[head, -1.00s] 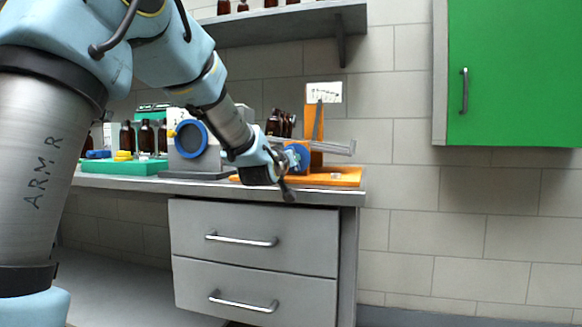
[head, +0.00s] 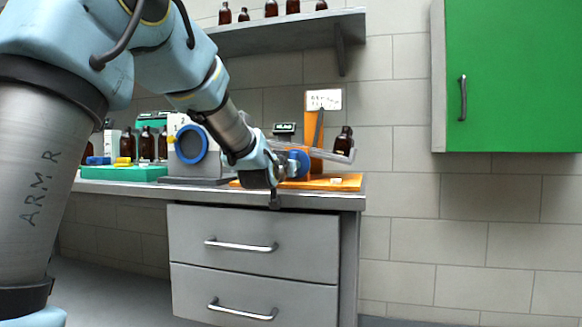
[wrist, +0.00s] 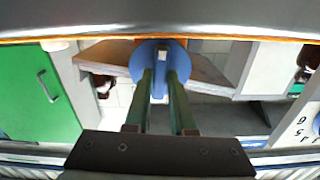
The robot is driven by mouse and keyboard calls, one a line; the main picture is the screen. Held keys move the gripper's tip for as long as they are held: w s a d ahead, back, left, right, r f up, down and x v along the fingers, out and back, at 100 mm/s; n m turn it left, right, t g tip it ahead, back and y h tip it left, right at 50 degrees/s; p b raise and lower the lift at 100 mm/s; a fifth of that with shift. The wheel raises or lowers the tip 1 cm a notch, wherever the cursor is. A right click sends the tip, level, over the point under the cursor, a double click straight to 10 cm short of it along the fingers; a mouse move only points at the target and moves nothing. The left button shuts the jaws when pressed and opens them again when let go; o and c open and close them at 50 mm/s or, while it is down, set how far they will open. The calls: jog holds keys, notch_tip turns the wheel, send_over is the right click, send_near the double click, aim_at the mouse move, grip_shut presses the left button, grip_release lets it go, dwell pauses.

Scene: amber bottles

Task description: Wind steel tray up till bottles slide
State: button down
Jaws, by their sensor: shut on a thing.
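The steel tray (head: 330,156) is tilted on an orange stand (head: 315,140) at the counter's right end. An amber bottle (head: 344,141) is at the tray's right end; others may be hidden behind it. My gripper (head: 284,167) is shut on the blue knob (head: 299,163) at the stand's front. In the wrist view, both fingers of my gripper (wrist: 160,75) meet the blue knob (wrist: 158,58). There the tray (wrist: 205,72) slants behind the knob, and a bottle (wrist: 103,82) shows at its left part. My arm and the knob hide the tray's left part.
A grey machine with a blue ring (head: 191,145) stands left of my gripper. A green tray (head: 125,172) with several bottles behind it is further left. A shelf (head: 290,32) with bottles hangs above. Drawers (head: 255,240) are below; a green cabinet (head: 515,75) is right.

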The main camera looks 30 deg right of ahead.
jog(key=shift+f, duration=0.1)
jog(key=c, duration=0.8)
grip_release()
jog(key=shift+o, duration=0.2)
jog(key=v, duration=1)
jog(key=shift+s+a, duration=0.3)
